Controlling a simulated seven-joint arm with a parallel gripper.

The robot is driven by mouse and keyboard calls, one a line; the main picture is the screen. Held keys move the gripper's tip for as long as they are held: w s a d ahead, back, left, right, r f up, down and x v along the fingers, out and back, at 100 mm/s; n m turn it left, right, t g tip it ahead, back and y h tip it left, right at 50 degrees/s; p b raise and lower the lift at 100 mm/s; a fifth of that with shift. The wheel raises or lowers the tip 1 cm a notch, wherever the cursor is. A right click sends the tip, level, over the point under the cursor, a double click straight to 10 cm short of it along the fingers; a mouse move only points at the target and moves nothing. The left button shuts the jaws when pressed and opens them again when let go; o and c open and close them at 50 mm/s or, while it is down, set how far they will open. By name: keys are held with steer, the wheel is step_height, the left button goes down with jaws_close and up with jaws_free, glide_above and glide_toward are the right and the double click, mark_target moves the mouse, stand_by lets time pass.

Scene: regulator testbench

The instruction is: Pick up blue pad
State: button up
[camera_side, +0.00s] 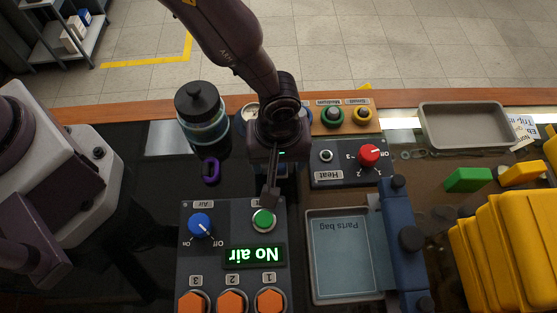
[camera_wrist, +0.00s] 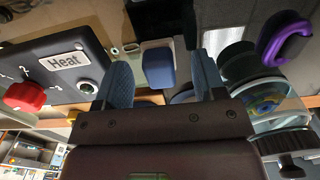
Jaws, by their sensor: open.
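The blue pad (camera_wrist: 158,68) shows in the wrist view as a small blue block with rounded edges, beyond my fingers and between them in the picture. My gripper (camera_wrist: 161,78) is open, with one blue-grey finger on each side and nothing held. In the side view my gripper (camera_side: 270,192) points down just above the control box, near its green button. In that view the pad is mostly hidden behind my gripper; only a bit of blue shows beside it. I cannot tell the exact gap between fingers and pad.
The air control box (camera_side: 228,225) reads "No air". The Heat box (camera_side: 347,166) with a red knob is to the right. A dark-lidded jar (camera_side: 203,112) and purple ring (camera_side: 210,171) stand left.

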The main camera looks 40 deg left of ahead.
steer(key=shift+f, duration=0.35)
steer(key=c, duration=1)
steer(key=shift+r, duration=0.1)
steer(key=shift+r, duration=0.5)
step_height(320, 180, up, 3)
steer(key=shift+s+f, duration=0.1)
steer(key=shift+f, duration=0.1)
steer(key=s+a+r, duration=0.4)
steer(key=s, duration=0.1)
steer(key=s+a+r, duration=0.5)
steer(key=shift+s+a+r, duration=0.1)
steer(key=shift+a+r, duration=0.05)
steer(key=shift+a, duration=0.05)
